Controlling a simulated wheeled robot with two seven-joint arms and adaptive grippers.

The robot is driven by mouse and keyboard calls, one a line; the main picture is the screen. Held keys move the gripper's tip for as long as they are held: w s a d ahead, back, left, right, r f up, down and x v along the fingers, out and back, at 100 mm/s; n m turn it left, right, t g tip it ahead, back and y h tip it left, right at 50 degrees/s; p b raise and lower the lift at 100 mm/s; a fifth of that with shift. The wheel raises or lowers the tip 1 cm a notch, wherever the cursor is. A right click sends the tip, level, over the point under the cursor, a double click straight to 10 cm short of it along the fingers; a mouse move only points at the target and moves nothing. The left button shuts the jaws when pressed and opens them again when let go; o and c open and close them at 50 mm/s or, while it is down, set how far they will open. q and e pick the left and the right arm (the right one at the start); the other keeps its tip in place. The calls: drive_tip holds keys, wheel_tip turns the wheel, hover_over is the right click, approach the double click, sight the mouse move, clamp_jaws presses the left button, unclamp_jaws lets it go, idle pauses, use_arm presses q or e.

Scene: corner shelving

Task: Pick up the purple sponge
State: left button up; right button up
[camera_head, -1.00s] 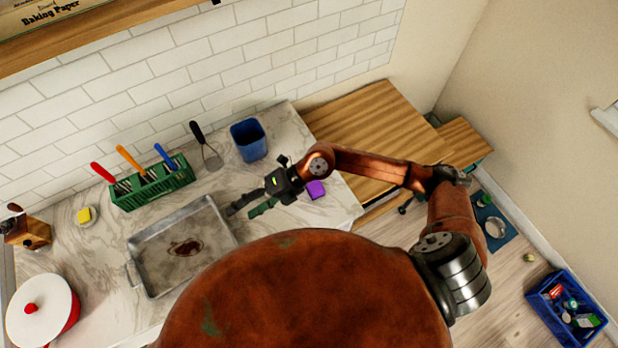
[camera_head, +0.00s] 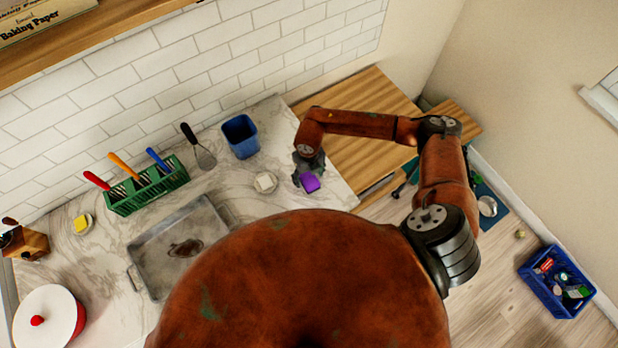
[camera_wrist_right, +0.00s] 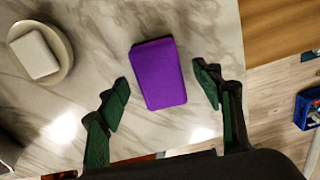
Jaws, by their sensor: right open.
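The purple sponge (camera_head: 310,182) lies on the marble counter near its right end. In the right wrist view the sponge (camera_wrist_right: 158,73) is a purple block between and just beyond the fingertips. My right gripper (camera_head: 307,172) is above the sponge and points down at it. In the right wrist view the right gripper's (camera_wrist_right: 161,92) green-padded fingers are spread, one on each side of the sponge, with gaps to it. Nothing is held. In the head view the gripper hides part of the sponge's far side. My left gripper is not in view.
A small dish with a white block (camera_head: 265,182) is left of the sponge; a blue container (camera_head: 241,136) stands behind it. A metal tray (camera_head: 150,275) and a green utensil rack (camera_head: 148,188) are further left. The counter's right edge is close to the sponge.

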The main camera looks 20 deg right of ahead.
drive_tip(key=shift+f, duration=0.75)
drive_tip(key=shift+c, duration=0.4)
drive_tip(key=c, duration=1)
